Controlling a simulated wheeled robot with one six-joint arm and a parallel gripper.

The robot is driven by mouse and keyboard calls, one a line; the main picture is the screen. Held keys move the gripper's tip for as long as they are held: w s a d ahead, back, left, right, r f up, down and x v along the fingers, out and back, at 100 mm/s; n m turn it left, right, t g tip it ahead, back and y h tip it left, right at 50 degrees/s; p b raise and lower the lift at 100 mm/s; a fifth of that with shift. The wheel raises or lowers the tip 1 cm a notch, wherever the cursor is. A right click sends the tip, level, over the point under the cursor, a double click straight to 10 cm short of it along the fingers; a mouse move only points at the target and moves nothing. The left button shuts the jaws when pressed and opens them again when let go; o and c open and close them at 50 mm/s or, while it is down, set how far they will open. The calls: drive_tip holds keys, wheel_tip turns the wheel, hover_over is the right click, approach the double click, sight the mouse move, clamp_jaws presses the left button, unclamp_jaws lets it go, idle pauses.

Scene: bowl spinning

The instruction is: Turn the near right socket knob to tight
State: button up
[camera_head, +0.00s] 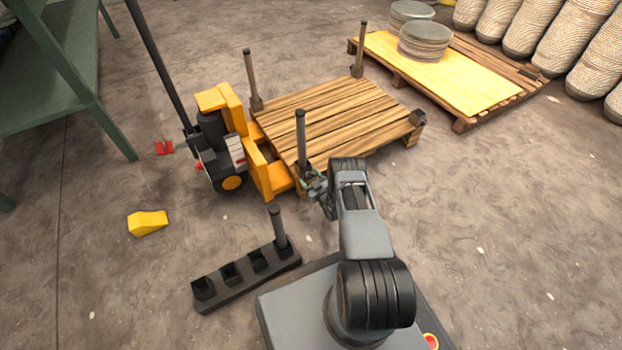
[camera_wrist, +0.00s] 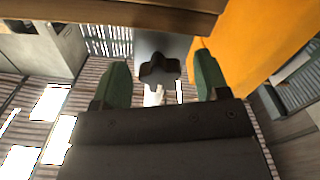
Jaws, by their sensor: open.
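My gripper (camera_head: 316,186) is at the pallet corner closest to my base, low beside the socket there. In the wrist view its two green fingertips (camera_wrist: 157,82) are apart. A dark lobed knob (camera_wrist: 158,70) on a grey socket (camera_wrist: 163,44) shows between them, just past the tips; I cannot tell whether the fingers touch it. A dark post (camera_head: 301,138) stands upright at this corner. In the head view the knob is hidden by my gripper. The wooden pallet (camera_head: 345,115) has another dark socket (camera_head: 417,118) at its right corner, with no post in it.
A yellow pallet truck (camera_head: 262,165) stands against the pallet's left side, close to my gripper. A black rack (camera_head: 245,280) holding one post (camera_head: 277,226) lies left of my base. A yellow wedge (camera_head: 147,223) lies on the floor. Floor at right is clear.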

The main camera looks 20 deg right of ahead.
drive_tip(key=shift+c, duration=0.5)
drive_tip(key=c, duration=0.8)
